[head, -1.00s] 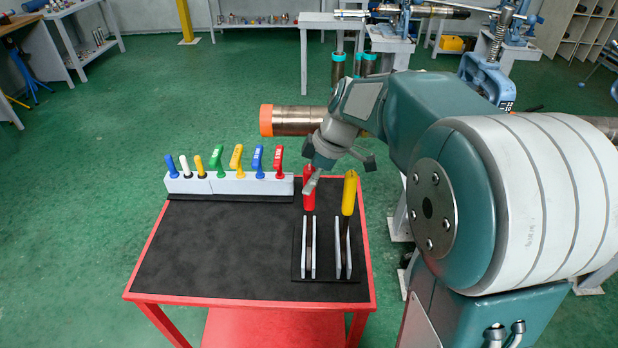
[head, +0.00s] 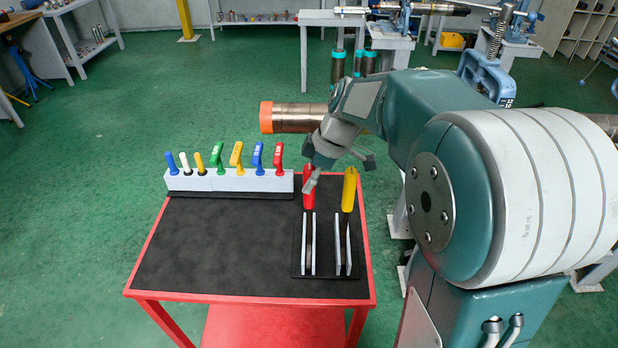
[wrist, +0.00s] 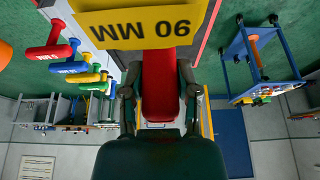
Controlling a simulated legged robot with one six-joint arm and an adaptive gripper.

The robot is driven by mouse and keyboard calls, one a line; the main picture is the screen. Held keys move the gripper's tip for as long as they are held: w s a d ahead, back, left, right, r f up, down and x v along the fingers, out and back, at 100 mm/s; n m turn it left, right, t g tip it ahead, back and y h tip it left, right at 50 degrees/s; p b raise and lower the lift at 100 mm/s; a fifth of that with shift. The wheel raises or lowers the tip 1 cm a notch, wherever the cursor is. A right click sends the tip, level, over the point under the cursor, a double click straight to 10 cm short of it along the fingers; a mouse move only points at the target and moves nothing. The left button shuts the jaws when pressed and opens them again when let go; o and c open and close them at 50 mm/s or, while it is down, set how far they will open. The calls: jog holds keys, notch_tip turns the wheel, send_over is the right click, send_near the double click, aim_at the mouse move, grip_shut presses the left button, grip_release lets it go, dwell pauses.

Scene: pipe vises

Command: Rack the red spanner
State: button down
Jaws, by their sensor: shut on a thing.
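The red spanner (head: 309,200) stands upright, handle up, at the left pair of white plates (head: 304,245) of the black-based rack (head: 325,271). Its dark lower part shows between these plates; I cannot tell whether it rests on the base. My gripper (head: 312,182) is at the top of the red handle and shut on it. In the wrist view the red handle (wrist: 160,85) lies between both fingers of my gripper (wrist: 158,82). A yellow surface marked 90 MM (wrist: 140,28) hides part of that view.
A yellow-handled spanner (head: 349,190) stands close on the right in the other plate pair. A grey holder (head: 230,183) with several coloured handles lines the table's back edge. The black tabletop (head: 215,250) is clear at left. A pipe with an orange end (head: 266,118) lies behind.

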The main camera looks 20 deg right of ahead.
jog(key=shift+f, duration=0.1)
jog(key=shift+c, duration=1.3)
grip_release()
jog(key=v, duration=1.2)
jog(key=s+a+f+m+t+h, duration=0.2)
jog(key=s+f+m, duration=0.1)
jog(key=s+m, duration=0.4)
jog(key=s+a+f+m+t+h, duration=0.2)
jog(key=s+m, duration=0.5)
jog(key=s, duration=0.5)
jog(key=shift+s+f, duration=0.2)
jog(key=shift+f, duration=0.45)
